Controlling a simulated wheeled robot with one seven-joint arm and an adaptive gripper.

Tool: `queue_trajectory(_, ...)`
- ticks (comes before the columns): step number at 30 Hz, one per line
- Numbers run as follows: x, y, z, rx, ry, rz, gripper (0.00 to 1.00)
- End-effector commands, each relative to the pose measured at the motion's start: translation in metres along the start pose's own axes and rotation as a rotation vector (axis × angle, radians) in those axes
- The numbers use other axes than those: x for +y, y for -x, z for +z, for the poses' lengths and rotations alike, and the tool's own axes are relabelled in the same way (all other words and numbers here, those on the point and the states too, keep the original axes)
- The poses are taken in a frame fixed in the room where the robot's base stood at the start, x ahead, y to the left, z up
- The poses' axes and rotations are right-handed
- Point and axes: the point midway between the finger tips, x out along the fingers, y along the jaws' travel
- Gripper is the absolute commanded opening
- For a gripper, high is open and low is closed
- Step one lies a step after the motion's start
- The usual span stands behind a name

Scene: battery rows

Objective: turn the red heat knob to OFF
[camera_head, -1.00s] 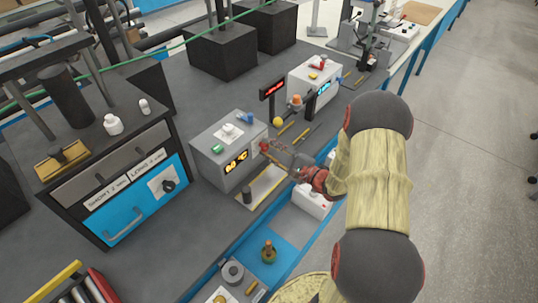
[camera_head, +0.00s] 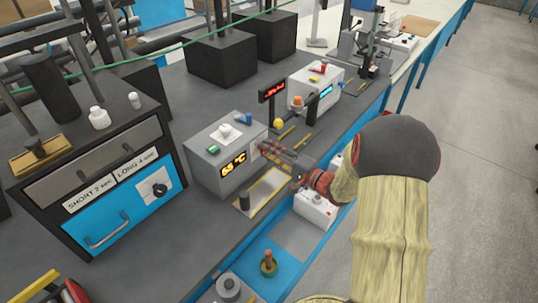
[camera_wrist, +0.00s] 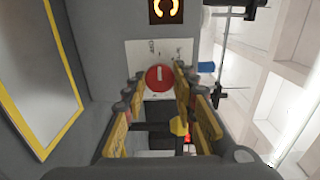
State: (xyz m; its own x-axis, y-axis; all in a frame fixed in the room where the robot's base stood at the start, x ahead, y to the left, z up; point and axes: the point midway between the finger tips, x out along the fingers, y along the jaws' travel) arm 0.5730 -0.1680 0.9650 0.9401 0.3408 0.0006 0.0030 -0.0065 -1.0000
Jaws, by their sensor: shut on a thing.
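The red heat knob (camera_wrist: 159,78) is on the front panel of a grey heater box (camera_head: 205,180), in the wrist view between my fingertips. It has a pale mark running roughly up and down in that view. A pale label plate (camera_wrist: 140,56) with small dark lettering, too small to read surely, lies behind it. My gripper (camera_head: 266,148) reaches the right part of the panel and is shut on the knob; its fingers hide the knob in the head view. The box's orange display (camera_head: 233,165) reads about 65 °C.
A blue-fronted oven (camera_head: 130,212) stands to the left. Another pale box (camera_head: 316,85) and a stand with a red display (camera_head: 272,90) are behind.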

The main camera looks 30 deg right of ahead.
Motion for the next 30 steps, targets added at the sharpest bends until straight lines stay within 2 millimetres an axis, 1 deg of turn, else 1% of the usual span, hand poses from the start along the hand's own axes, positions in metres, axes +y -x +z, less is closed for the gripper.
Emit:
queue_trajectory(13, 0.0004, 0.0001, 0.0004, -0.001, 0.008, 0.001, 0.02)
queue_trajectory(14, 0.0005, 0.0001, 0.0004, -0.001, 0.008, 0.001, 0.29)
queue_trajectory(23, 0.0003, 0.0001, 0.0003, -0.001, 0.008, 0.001, 0.46)
queue_trajectory(30, 0.0002, 0.0001, 0.0002, 0.000, 0.008, 0.001, 0.46)
